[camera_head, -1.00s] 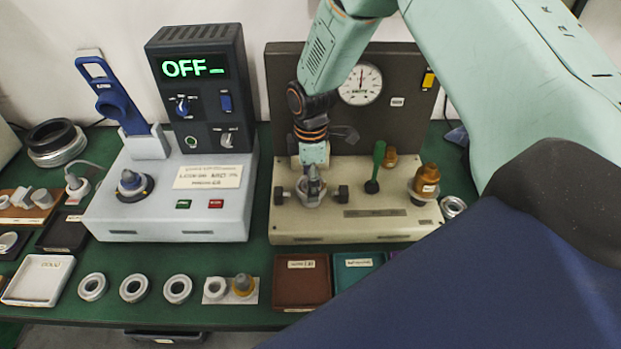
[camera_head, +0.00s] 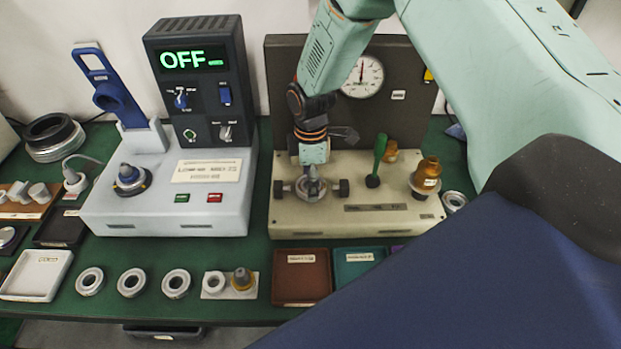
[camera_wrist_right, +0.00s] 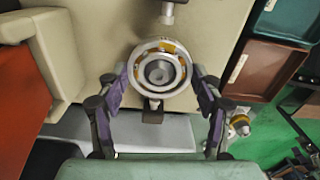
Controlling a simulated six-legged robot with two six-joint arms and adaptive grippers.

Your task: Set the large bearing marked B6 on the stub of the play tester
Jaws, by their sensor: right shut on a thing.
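The play tester (camera_head: 290,222) is a beige base with a dark back panel and a round dial (camera_head: 362,77). My right gripper (camera_head: 313,168) reaches down over its stub from above. In the wrist view the right gripper (camera_wrist_right: 161,86) has its two fingers on either side of a large bearing (camera_wrist_right: 142,80), a metal ring with an orange-yellow mark too small to read. The stub (camera_wrist_right: 159,71) shows inside the ring's bore, so the ring is around or directly over it. I cannot tell whether it is fully seated. The left gripper is out of view.
A grey machine (camera_head: 215,222) with an OFF display stands to the left. Several rings (camera_head: 132,283) lie along the front. A brown tray (camera_head: 301,290) and a teal tray (camera_head: 357,262) sit before the tester. A green-handled lever (camera_head: 379,160) and an amber piece (camera_head: 427,176) stand right of the stub.

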